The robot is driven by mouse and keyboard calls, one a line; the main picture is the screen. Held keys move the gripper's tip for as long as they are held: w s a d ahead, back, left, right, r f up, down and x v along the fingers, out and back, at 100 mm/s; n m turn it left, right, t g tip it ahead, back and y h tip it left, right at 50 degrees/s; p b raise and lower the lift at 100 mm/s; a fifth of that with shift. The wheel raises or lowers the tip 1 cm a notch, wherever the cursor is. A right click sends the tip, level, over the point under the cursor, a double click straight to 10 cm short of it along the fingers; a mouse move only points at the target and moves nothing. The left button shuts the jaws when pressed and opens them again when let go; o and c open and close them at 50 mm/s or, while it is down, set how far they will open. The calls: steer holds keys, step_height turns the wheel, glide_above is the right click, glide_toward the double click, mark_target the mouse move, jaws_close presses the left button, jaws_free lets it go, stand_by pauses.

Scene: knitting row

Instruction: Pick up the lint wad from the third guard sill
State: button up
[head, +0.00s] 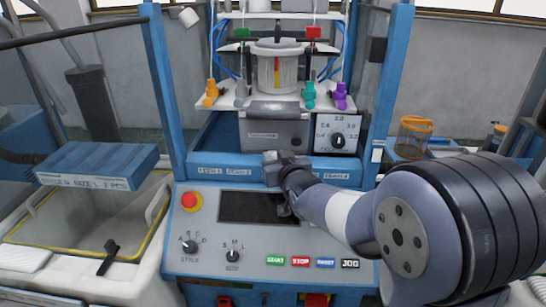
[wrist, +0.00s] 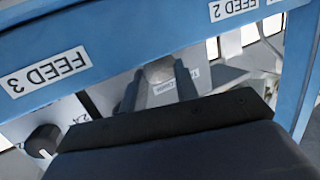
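The FEED 3 label (wrist: 48,71) is left of the fingers and the FEED 2 label (wrist: 238,8) is at the upper right. In the head view my gripper (head: 283,160) is at the blue sill and covers its middle; I cannot make out the wad clearly there.
The control panel (head: 250,240) with a red stop button (head: 190,200) lies in front of the sill. A dial box (head: 338,133) and colored yarn guides (head: 310,92) stand behind it. Blue posts (head: 165,90) flank it. An orange basket (head: 413,137) is at right, a bin (head: 75,215) at left.

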steer(key=c, duration=0.4)
steer(key=shift+r, duration=0.1)
